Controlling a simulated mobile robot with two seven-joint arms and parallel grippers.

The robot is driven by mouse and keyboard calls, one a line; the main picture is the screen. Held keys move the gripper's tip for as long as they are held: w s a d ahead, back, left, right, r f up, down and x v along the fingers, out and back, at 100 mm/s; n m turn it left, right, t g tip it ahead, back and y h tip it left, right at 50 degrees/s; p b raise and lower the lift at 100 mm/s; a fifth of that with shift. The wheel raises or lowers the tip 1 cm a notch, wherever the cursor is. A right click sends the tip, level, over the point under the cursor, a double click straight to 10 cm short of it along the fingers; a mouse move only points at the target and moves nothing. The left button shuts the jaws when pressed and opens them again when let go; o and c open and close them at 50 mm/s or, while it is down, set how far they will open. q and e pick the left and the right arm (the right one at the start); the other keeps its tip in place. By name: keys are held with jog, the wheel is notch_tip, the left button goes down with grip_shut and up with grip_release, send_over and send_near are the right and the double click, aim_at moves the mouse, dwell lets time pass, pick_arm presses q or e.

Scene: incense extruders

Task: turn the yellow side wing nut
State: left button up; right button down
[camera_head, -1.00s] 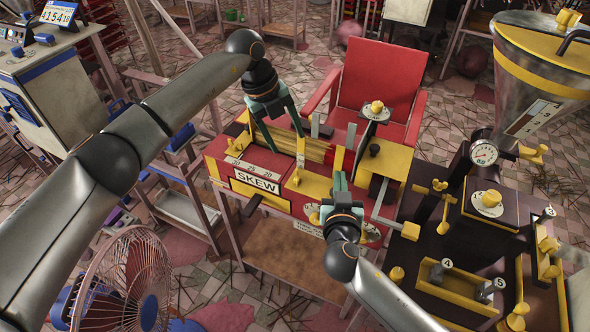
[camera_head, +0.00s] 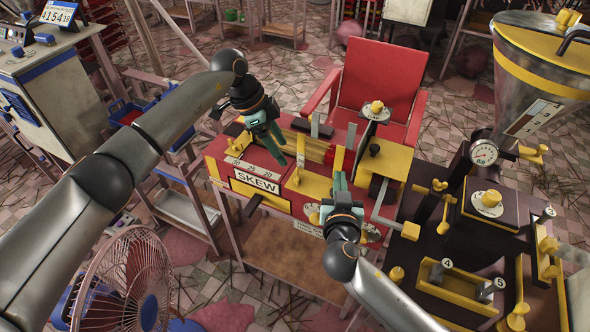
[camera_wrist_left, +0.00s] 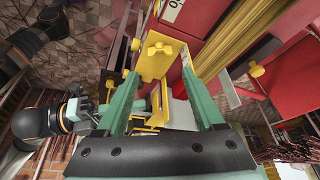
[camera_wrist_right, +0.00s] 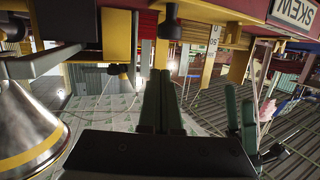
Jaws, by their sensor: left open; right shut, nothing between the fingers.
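A yellow wing nut (camera_wrist_left: 160,47) sits on a yellow plate (camera_wrist_left: 165,68) of the red machine, ahead of my left gripper (camera_wrist_left: 168,92) in the left wrist view. In the head view, a small yellow nut (camera_head: 296,181) shows on the yellow plate (camera_head: 317,187) right of the SKEW label. My left gripper (camera_head: 281,158) is open and empty, over the machine's top and apart from the nut. My right gripper (camera_head: 340,178) is shut and empty at the machine's front; its fingers are together in the right wrist view (camera_wrist_right: 160,88).
The SKEW label (camera_head: 254,182) is on the machine's front. A red chair (camera_head: 382,85) stands behind. A dark machine with yellow knobs and a gauge (camera_head: 484,153) is at the right. A fan (camera_head: 125,285) stands at the lower left.

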aim_at(297, 173)
pick_arm(q)
jog(key=x, duration=0.9)
jog(key=shift+f, duration=0.25)
jog(key=c, duration=1.1)
